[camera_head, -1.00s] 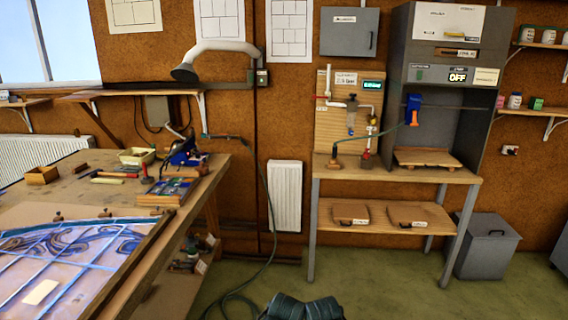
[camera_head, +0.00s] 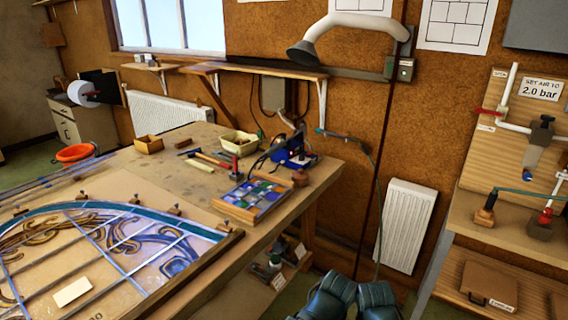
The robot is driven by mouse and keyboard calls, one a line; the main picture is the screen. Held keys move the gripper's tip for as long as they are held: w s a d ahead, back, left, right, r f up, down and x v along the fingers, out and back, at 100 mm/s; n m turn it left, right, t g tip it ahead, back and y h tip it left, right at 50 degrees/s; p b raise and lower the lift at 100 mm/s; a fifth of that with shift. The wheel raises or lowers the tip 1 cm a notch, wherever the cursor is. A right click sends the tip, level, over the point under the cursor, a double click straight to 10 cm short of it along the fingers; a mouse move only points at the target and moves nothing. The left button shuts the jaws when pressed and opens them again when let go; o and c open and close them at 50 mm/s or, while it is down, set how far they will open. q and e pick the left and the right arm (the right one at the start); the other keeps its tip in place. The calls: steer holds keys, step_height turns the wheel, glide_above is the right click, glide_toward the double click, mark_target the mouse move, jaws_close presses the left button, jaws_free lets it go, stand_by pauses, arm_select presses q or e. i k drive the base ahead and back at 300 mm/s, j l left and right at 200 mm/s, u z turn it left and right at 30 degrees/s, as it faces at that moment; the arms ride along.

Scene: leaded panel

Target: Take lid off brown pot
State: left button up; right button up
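A small brown object (camera_head: 300,177) stands near the right edge of the workbench (camera_head: 190,165), beside a blue device. It may be the brown pot, but it is too small to tell, and I cannot make out a lid on it. No other brown pot shows clearly.
The bench holds a tray of coloured glass (camera_head: 252,198), a blue device (camera_head: 296,160), a cream tub (camera_head: 239,143), a wooden box (camera_head: 149,144), a hammer (camera_head: 206,159) and a large leaded panel (camera_head: 110,250). An orange bucket (camera_head: 75,153) is behind. A radiator (camera_head: 405,226) stands right.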

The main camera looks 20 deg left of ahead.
mark_target(300, 175)
steer(key=i+l+u, duration=0.2)
steer(key=i+u, duration=0.2)
steer(key=i+l+u, duration=0.55)
steer(key=u, duration=0.2)
steer(key=i+l+u, duration=0.15)
steer(key=l+u, duration=0.25)
steer(key=l, duration=0.15)
